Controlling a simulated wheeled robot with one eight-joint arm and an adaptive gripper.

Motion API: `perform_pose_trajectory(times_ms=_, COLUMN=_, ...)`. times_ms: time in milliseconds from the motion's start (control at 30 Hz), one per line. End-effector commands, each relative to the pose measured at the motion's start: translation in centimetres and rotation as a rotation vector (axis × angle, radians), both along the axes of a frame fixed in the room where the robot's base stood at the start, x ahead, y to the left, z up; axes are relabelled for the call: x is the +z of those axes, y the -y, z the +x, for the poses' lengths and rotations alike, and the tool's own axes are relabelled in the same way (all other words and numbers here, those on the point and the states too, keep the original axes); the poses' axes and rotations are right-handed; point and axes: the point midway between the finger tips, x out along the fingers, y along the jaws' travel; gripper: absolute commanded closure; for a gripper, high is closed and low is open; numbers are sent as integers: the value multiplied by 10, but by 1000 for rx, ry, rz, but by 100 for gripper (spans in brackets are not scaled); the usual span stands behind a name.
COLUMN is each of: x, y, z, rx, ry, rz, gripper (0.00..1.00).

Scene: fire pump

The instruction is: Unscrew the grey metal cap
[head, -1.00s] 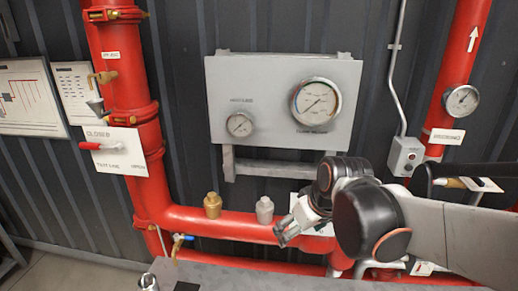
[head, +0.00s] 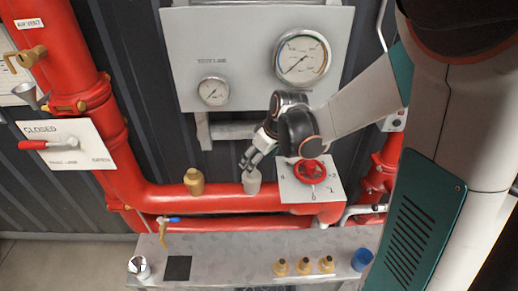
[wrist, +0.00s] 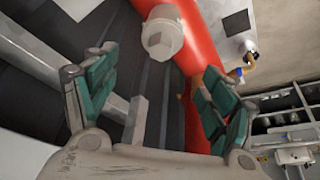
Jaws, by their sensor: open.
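The grey metal cap (head: 251,184) stands upright on the horizontal red pipe (head: 222,199), just right of a similar brass cap (head: 194,182). My gripper (head: 251,161) is at the grey cap's top, slightly above it in the head view; whether it touches the cap I cannot tell there. In the wrist view the grey cap (wrist: 162,40) lies beyond the open green-padded fingers of my gripper (wrist: 158,78), toward the top edge. The jaws are apart with nothing between them.
A white panel with a red handwheel (head: 312,172) stands right of the cap. A gauge board (head: 250,80) is behind and above. A table (head: 215,263) in front holds several brass fittings (head: 304,266), a blue cup (head: 361,259) and a black square (head: 178,268).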

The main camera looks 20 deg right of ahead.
Motion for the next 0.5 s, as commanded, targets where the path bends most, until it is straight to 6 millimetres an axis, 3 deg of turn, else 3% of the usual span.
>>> perform_pose_trajectory(times_ms=200, x=-37, y=-7, z=13, rx=0, ry=0, rz=0, gripper=23)
perform_pose_trajectory(times_ms=500, x=-73, y=-14, z=27, rx=0, ry=0, rz=0, gripper=23)
